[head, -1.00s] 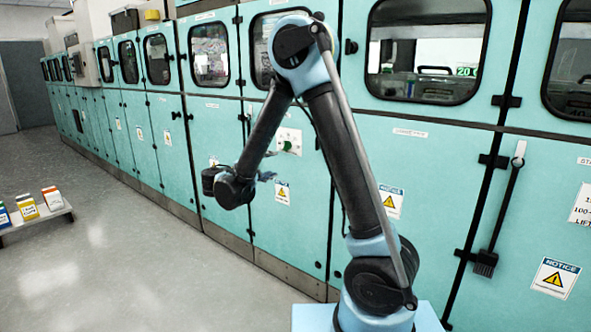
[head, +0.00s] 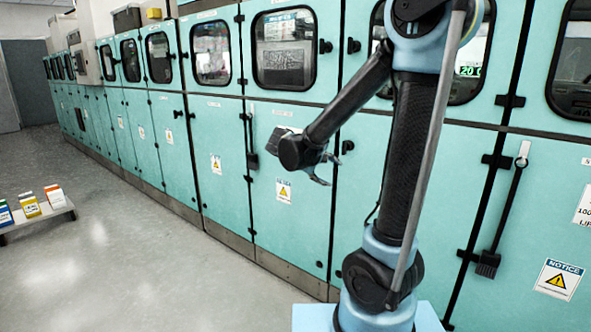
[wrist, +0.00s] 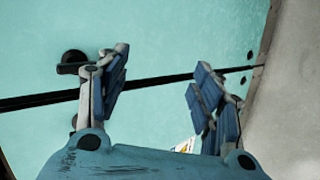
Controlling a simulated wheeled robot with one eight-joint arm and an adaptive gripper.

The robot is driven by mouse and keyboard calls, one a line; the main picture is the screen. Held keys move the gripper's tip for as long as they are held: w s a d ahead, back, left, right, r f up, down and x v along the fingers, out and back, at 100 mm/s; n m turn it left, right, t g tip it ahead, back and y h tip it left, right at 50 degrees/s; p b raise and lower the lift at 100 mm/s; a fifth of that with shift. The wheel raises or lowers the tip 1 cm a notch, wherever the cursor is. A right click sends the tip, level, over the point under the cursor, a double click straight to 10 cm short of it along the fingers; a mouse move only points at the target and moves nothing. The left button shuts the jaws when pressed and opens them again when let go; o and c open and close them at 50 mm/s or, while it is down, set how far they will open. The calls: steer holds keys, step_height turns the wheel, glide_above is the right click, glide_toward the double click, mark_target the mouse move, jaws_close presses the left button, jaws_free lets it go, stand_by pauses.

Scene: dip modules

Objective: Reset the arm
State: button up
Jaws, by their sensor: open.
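My gripper (head: 326,170) is in front of the teal cabinet doors in the head view, at the end of my bent arm. In the wrist view my gripper (wrist: 158,85) shows two blue-padded fingers spread apart with nothing between them. Behind the fingers is a teal cabinet door (wrist: 180,40) with a dark seam running across it. I cannot tell the exact gap between the fingertips and the door.
A long row of teal cabinets (head: 215,130) with windows runs along the wall. A low pale shelf (head: 40,222) at the left bears several small boxes. A dark-handled brush-like tool (head: 505,215) hangs at the right.

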steer(key=s+d+f+m+g+y, duration=0.35)
steer(key=s+d, duration=0.55)
steer(key=s, duration=0.4)
steer(key=s+a+f+m+g+y, duration=0.1)
steer(key=s+f+m+y, duration=0.2)
steer(key=s, duration=1.1)
step_height(320, 180, down, 5)
steer(key=shift+a+r+y, duration=0.15)
steer(key=shift+a+y, duration=0.2)
steer(key=shift+y, duration=0.9)
steer(key=shift+m, duration=0.25)
